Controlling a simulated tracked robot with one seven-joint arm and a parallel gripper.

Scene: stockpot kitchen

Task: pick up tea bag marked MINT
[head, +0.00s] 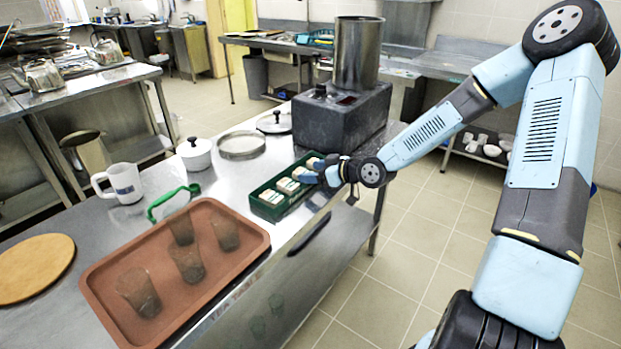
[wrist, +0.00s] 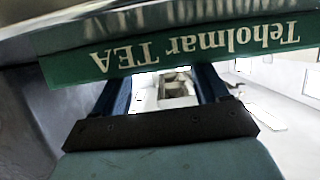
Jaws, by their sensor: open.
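A green tea box (head: 266,208) stands on the steel counter and holds several pale tea bags (head: 288,186) in a row. Their labels are too small to read, so I cannot tell which one is marked MINT. My gripper (head: 322,175) is at the right side of the box, near its far end, and hides part of it. In the wrist view the box's green wall (wrist: 185,50) shows the upside-down words "Teholmar TEA". The blue fingers of my gripper (wrist: 162,88) are spread with a gap between them and nothing held; their tips are hidden behind the wall.
A dark block (head: 345,115) with a tall steel pot (head: 358,55) stands just beyond the box. A brown tray (head: 215,290) with several cups, a green-handled item (head: 170,200), a white mug (head: 122,185) and a lidded white pot (head: 195,154) occupy the counter. Open floor lies right.

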